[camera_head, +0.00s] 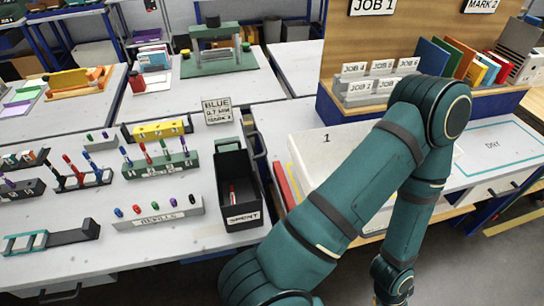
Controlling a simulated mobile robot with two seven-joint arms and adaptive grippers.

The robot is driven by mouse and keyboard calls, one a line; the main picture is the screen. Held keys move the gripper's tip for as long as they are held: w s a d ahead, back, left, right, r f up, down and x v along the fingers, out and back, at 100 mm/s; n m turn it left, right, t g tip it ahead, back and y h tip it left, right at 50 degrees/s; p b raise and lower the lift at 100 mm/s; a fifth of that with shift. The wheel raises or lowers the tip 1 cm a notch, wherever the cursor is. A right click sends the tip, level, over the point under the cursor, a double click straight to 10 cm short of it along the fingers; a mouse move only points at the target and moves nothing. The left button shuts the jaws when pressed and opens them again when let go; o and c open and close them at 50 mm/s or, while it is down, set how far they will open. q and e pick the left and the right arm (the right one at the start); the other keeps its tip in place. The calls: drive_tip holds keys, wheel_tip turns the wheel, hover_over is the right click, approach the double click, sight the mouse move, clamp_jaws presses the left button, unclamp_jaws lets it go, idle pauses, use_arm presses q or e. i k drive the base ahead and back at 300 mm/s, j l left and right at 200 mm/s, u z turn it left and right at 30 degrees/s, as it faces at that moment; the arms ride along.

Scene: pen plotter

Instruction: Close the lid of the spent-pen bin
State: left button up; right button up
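The spent-pen bin (258,200) is a black, open-topped box at the right side of the white table, with a white label reading SPENT on its front. A red pen lies inside it. A dark panel that looks like its lid (227,145) stands raised at the back of the bin, so the bin is open. My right arm rises from the bottom, bends at the upper right and hangs down right of the bin. Its wrist reaches the bottom edge and its gripper fingers are not visible. My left arm and gripper are out of view.
A refill rack (158,214) stands left of the bin, and a green pen rack (160,163) stands behind it. A white sheet or board (310,150) marked 1 lies to the right, partly behind my arm.

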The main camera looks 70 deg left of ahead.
sight(253, 158)
drive_tip(key=i+l+u, duration=0.1)
drive_tip(key=u, duration=0.3)
drive_tip(key=i+l+u, duration=0.1)
drive_tip(key=u, duration=0.25)
drive_tip(key=l+u, duration=0.2)
drive_tip(key=u, duration=1.75)
drive_tip(key=i+l, duration=0.05)
drive_tip(key=l, duration=0.05)
